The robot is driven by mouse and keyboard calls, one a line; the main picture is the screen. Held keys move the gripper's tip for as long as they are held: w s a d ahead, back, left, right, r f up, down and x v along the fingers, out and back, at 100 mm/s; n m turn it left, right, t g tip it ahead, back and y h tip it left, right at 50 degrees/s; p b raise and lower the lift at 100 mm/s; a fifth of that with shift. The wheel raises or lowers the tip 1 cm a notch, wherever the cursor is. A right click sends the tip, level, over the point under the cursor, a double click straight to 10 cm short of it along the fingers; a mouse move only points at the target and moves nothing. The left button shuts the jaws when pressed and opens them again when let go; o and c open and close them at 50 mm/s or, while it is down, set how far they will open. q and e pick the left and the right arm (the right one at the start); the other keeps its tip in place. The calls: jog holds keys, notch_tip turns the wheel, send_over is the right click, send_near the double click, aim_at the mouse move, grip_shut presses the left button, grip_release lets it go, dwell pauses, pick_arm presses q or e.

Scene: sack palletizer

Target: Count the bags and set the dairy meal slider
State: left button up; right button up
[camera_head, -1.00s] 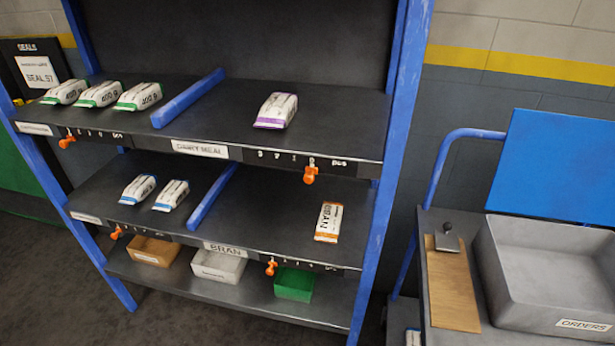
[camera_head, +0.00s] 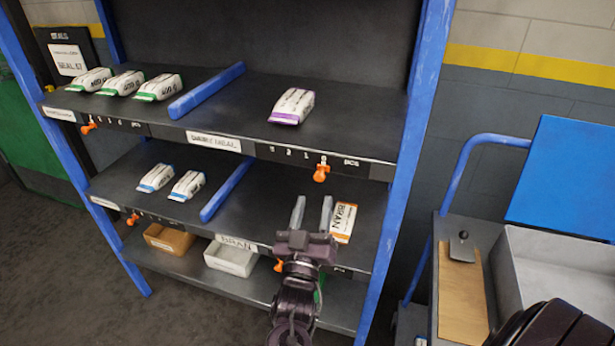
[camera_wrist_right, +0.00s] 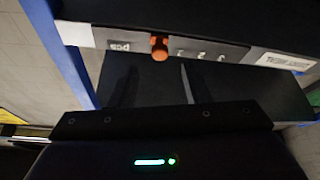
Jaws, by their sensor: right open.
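The dairy meal slider is an orange knob (camera_head: 321,172) on the upper shelf's right number strip, near its "pcs" end. An orange knob close to "pcs" also shows in the right wrist view (camera_wrist_right: 159,46). The dairy meal label (camera_head: 214,141) is left of that strip. One purple-ended bag (camera_head: 293,106) lies on the shelf above, right of the blue divider. My right gripper (camera_head: 313,205) is open and empty, its fingers upright below the knob and apart from it, left of the orange-ended bran bag (camera_head: 343,222). In the wrist view its fingers (camera_wrist_right: 156,75) point toward the strip. My left gripper is out of view.
Three green-ended bags (camera_head: 123,84) lie upper left, and two blue-ended bags (camera_head: 171,182) on the middle shelf. Blue dividers (camera_head: 207,91) split the shelves. A blue post (camera_head: 412,140) bounds the rack at right. A cart with a clipboard (camera_head: 461,285) and grey bin (camera_head: 555,270) stands beyond.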

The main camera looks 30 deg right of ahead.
aim_at(319, 179)
jog(key=p+x, duration=0.2)
jog(key=x, duration=0.5)
jog(key=shift+w+d+r+p, duration=0.2)
jog(key=shift+d+p, duration=0.05)
jog(key=shift+p, duration=0.15)
jog(key=shift+c, duration=0.4)
